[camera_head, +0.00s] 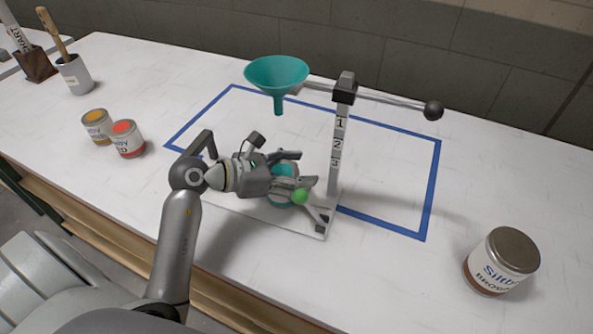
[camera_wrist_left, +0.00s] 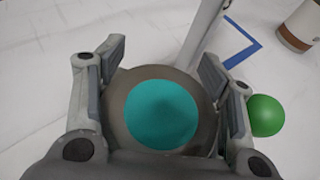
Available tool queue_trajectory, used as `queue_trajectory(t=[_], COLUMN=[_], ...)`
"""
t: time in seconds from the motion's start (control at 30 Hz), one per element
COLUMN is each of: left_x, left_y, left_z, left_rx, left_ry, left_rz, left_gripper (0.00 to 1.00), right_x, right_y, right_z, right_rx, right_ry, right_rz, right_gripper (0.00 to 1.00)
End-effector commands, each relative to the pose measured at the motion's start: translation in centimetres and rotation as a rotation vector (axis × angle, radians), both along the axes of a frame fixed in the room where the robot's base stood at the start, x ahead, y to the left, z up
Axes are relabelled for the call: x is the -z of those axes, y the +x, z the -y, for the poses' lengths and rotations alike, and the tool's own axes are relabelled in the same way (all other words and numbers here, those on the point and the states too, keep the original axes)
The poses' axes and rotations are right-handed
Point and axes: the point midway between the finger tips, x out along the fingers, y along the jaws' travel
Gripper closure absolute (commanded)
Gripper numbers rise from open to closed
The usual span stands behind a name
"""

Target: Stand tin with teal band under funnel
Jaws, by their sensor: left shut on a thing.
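My left gripper (camera_head: 293,178) is shut on a tin with a teal top (camera_head: 284,171), low at the front of the funnel stand. The wrist view shows the tin's round grey rim and teal disc (camera_wrist_left: 162,114) between the two fingers (camera_wrist_left: 160,92). Its side and any band are mostly hidden by the gripper. The teal funnel (camera_head: 277,75) hangs from the stand's arm, above and behind the tin in the head view. The stand's post (camera_head: 339,150), marked 1, 2, 3, rises just right of the gripper. I cannot tell whether the tin touches the base. My right gripper is not in view.
A green ball (camera_head: 300,196) is beside the fingers, near the stand base (camera_head: 306,223). A brown-labelled tin (camera_head: 502,262) stands front right. A yellow tin (camera_head: 97,126) and a red tin (camera_head: 127,139) stand left.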

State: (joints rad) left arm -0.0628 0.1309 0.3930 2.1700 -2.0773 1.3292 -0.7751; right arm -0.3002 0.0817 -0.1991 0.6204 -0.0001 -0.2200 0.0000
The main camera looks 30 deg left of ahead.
Motion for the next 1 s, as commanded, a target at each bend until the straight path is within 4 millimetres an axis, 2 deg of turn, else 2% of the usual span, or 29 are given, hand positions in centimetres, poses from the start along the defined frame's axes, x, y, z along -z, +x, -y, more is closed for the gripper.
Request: queue_trajectory(t=[0.13, 0.17, 0.23, 0.67, 1.0], left_x=[0.4, 0.3, 0.3, -0.1, -2.5], left_y=[0.0, 0.0, 0.0, -0.3, -5.4], left_z=[0.0, 0.0, 0.0, -0.2, -4.3], left_rx=[0.000, 0.000, 0.000, 0.000, -0.001], left_ry=[0.000, 0.000, 0.000, 0.002, 0.006], left_rz=[0.001, 0.000, 0.000, -0.001, -0.002], left_gripper=[0.72, 0.37, 0.28, 0.27, 0.27], right_x=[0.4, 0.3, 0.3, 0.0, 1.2], right_y=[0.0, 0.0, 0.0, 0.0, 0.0], right_z=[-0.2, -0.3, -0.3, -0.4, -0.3], right_rx=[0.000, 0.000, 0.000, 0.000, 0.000], right_ry=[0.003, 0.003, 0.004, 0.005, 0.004], right_rz=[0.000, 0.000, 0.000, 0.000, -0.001], right_gripper=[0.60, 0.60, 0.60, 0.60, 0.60])
